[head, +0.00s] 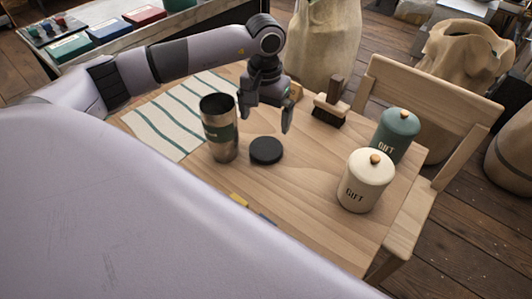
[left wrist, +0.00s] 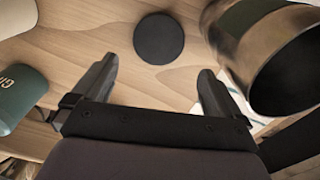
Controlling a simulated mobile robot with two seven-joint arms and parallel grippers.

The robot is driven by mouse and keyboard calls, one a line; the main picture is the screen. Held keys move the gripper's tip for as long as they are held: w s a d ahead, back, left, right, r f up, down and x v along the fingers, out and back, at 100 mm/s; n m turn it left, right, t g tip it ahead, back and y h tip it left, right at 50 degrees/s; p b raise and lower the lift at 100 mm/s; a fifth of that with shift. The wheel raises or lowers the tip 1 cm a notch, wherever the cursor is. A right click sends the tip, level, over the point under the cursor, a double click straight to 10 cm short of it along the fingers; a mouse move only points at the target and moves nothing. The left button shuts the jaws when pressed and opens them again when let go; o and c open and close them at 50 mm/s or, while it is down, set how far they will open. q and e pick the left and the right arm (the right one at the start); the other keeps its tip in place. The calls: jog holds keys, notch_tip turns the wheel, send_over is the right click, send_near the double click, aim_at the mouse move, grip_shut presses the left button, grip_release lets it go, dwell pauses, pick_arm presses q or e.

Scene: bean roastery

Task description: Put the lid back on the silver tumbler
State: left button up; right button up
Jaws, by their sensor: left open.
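The silver tumbler (head: 220,128) stands upright and open-topped on the wooden table, with a dark green band around it. Its open mouth shows at the right of the left wrist view (left wrist: 285,65). The black round lid (head: 266,150) lies flat on the table just right of the tumbler, apart from it. In the left wrist view the lid (left wrist: 158,38) lies beyond the fingertips, roughly between them. My left gripper (head: 266,120) is open and empty, above the table near the lid and tumbler. My right gripper is not in view.
A cream canister (head: 366,183) and a green canister (head: 396,138) stand at the table's right. A small brush (head: 329,105) stands at the back, near a sack (head: 325,45). A striped cloth (head: 165,125) lies at the left. The table right of the lid is clear.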

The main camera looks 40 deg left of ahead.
aim_at(266, 148)
pick_arm(q)
jog(key=shift+f+b, duration=0.85)
jog(key=shift+f, duration=0.45)
jog(key=shift+f, duration=0.1)
jog(key=shift+d+f+p, duration=0.1)
jog(key=shift+f+p, duration=0.3)
jog(key=shift+f, duration=3.1)
jog(key=c, duration=0.7)
